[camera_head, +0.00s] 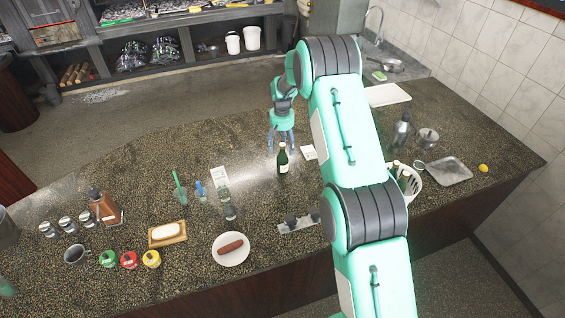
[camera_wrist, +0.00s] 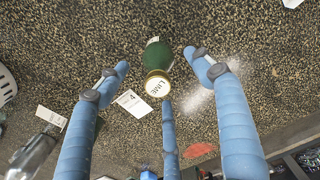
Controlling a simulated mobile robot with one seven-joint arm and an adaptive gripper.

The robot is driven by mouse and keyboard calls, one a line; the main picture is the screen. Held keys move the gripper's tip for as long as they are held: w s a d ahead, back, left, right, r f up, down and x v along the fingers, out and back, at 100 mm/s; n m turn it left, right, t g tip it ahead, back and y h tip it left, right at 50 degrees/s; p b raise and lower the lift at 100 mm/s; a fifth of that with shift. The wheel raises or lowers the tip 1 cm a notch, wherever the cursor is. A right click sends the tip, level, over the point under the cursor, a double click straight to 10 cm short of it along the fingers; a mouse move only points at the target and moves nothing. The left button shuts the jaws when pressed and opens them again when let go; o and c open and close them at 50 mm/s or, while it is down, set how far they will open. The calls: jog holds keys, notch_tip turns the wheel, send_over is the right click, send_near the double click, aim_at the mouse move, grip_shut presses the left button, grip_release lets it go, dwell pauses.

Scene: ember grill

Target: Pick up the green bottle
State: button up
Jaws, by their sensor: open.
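The green bottle (camera_head: 282,160) stands upright on the speckled counter, dark green with a white label and a pale cap. In the wrist view its pale cap marked "LIME" (camera_wrist: 157,84) and green body (camera_wrist: 158,56) show from above, between the finger ends. My gripper (camera_head: 281,147) has blue fingers and is open and empty. In the head view it hangs just above and behind the bottle, around the height of its top. In the wrist view the fingers (camera_wrist: 162,85) are spread apart, and none clearly touches the bottle.
A plate with a sausage (camera_head: 231,262) is in front. A white basket (camera_head: 408,185) and metal tray (camera_head: 447,174) are at right. The counter left of the bottle is partly clear.

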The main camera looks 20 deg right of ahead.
aim_at(282, 151)
jog(key=shift+f, duration=1.85)
jog(key=shift+s+f+p, duration=0.1)
jog(key=shift+f+p, duration=0.85)
jog(key=shift+f, duration=1.65)
grip_shut()
